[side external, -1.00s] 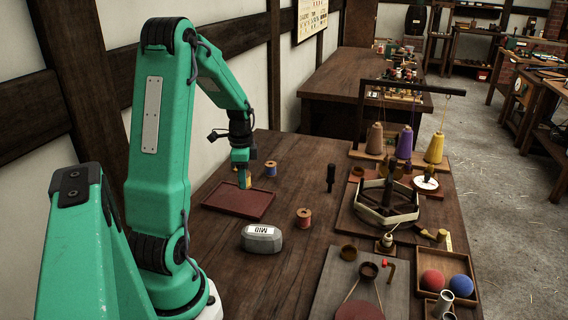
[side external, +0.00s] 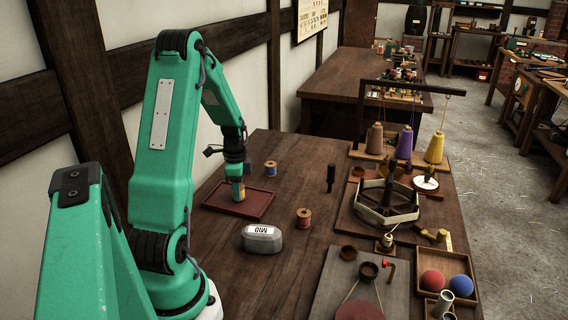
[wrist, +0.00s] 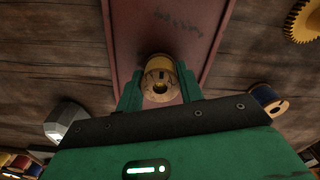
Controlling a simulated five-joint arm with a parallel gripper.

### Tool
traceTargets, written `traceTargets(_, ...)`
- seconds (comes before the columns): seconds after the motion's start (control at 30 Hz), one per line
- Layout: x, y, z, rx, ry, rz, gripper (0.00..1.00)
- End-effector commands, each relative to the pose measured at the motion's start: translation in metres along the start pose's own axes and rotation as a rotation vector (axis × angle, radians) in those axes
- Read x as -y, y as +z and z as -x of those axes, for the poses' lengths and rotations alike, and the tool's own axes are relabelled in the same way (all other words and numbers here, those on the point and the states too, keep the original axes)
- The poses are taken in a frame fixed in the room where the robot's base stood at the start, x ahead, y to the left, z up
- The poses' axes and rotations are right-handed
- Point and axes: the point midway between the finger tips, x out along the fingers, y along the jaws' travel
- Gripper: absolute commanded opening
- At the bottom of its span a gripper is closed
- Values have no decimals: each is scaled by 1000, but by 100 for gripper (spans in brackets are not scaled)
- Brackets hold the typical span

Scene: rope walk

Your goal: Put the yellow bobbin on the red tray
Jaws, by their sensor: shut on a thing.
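The yellow bobbin (wrist: 159,80) is held between the fingers of my gripper (wrist: 158,92) in the wrist view, its round wooden end facing the camera. In the side view my gripper (side external: 238,185) is over the red tray (side external: 258,207), with the bobbin (side external: 238,194) mostly hidden between the fingers. The red tray also shows behind the bobbin in the wrist view (wrist: 170,30). I cannot tell whether the bobbin touches the tray floor.
A blue bobbin (side external: 270,168) stands just behind the tray. A red bobbin (side external: 303,217) and a grey weight (side external: 262,238) stand to its right and front. A dark upright peg (side external: 331,178) is farther right. Bare table lies between them.

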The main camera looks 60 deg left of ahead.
Motion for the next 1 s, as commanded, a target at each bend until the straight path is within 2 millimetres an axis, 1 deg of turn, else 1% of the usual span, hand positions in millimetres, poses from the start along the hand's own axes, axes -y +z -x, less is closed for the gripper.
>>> traceTargets(0.43,0,0,-4,0,0,0,15)
traceTargets(0.47,0,0,-4,0,-1,0,43)
traceTargets(0.53,0,0,-4,0,-1,0,56)
traceTargets(0.57,0,0,-4,0,-1,0,59)
traceTargets(0.87,0,0,-3,0,-1,0,59)
traceTargets(1.0,0,0,1,0,-2,0,59)
